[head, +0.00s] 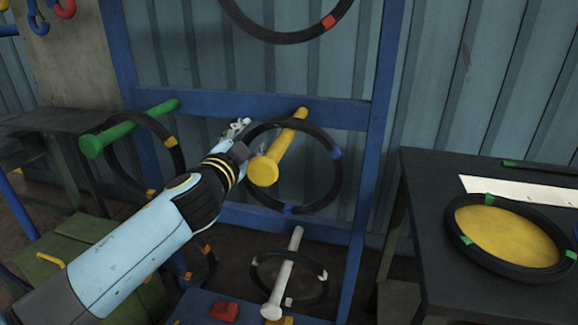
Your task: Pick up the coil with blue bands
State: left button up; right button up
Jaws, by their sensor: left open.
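The coil with blue bands (337,188) is a black ring hanging on the yellow peg (283,146) of the blue rack. One blue band shows at its upper right and one at its bottom. My left gripper (242,128) is at the coil's upper left edge, open, with its fingers partly hidden by my wrist. I cannot tell whether the fingers touch the coil. My right gripper is not in view.
A coil with yellow bands (109,165) hangs on a green peg (125,129) at left. A coil with white bands hangs on a white peg (283,270) below. A coil with green bands (512,272) lies around a yellow disc on the dark table (430,190) at right.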

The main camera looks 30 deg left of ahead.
aim_at(253, 135)
pick_arm(q)
jog(key=x, duration=0.3)
jog(key=shift+w+r, duration=0.1)
jog(key=shift+w, duration=0.05)
grip_shut()
jog(key=shift+r, duration=0.1)
dwell(0.4)
